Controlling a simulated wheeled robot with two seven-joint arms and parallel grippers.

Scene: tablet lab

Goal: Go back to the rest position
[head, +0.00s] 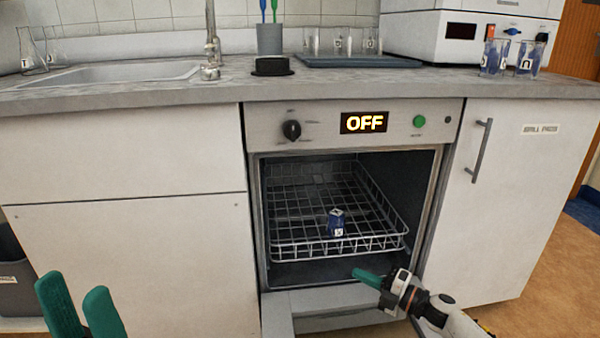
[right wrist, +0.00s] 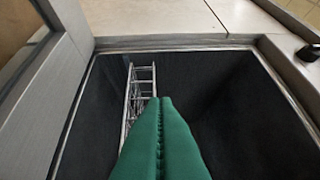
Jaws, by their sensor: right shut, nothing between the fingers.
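My right gripper (head: 367,277) has green fingers and hangs low in front of the open washer, near its opened door. In the right wrist view its two fingers (right wrist: 166,104) are pressed together with nothing between them. My left gripper (head: 78,296) shows at the bottom left of the head view. Its two green fingers are spread apart and hold nothing. The rest of the left arm is out of view.
The washer (head: 377,105) reads OFF. Its wire rack (head: 290,203) holds a small blue labelled beaker (head: 337,222). The washer door (head: 330,306) is folded down. Above are a counter (head: 150,94), a sink (head: 120,72) and a tray (head: 357,62) with glassware.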

